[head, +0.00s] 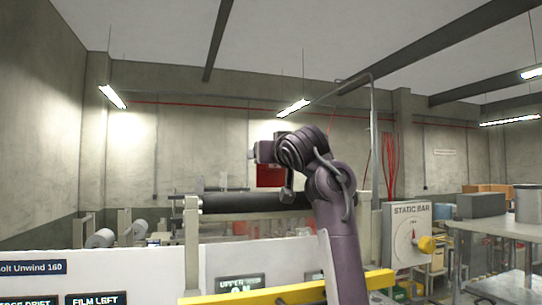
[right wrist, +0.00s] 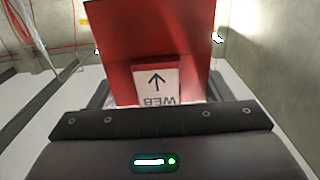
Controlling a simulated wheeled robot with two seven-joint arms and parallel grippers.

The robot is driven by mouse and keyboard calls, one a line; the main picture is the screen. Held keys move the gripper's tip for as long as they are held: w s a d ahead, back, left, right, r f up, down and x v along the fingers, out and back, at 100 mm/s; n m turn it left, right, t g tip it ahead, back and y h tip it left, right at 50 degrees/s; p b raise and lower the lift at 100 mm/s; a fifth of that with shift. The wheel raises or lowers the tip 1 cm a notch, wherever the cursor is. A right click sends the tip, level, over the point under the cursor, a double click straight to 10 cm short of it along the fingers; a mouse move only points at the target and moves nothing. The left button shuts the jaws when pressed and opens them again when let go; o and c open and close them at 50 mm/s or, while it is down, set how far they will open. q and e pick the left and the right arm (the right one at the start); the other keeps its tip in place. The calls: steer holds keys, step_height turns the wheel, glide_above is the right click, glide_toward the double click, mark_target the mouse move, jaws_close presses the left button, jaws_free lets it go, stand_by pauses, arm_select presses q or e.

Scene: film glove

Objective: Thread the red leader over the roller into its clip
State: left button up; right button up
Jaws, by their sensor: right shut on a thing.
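The red leader (head: 270,176) shows in the head view as a small red patch below my right gripper (head: 254,153), above the dark roller. In the right wrist view the leader (right wrist: 165,35) fills the upper middle as a wide red sheet, with a white label carrying an arrow and "WEB". My right gripper is shut on the leader; its fingertips are mostly hidden. The black roller (head: 240,202) lies level behind the white panel, its right part hidden by my right arm. I cannot make out the clip. My left gripper is not in view.
A white panel (head: 150,275) with labels and a yellow bar (head: 290,293) stand in front. A cream post (head: 191,240) is at the roller's left end. A static bar box (head: 408,235) with a yellow knob stands at right, near a grey table (head: 490,230).

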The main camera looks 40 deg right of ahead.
mark_target(273, 173)
steer(key=shift+s+f+b, duration=0.15)
steer(key=shift+f+b, duration=0.25)
steer(key=shift+f, duration=0.05)
stand_by(0.5)
steer(key=shift+w+f+b, duration=0.2)
steer(key=shift+f+b, duration=0.3)
steer(key=shift+f, duration=0.2)
steer(key=shift+f+b, duration=0.85)
steer(key=shift+f, duration=0.15)
steer(key=o, duration=1.1)
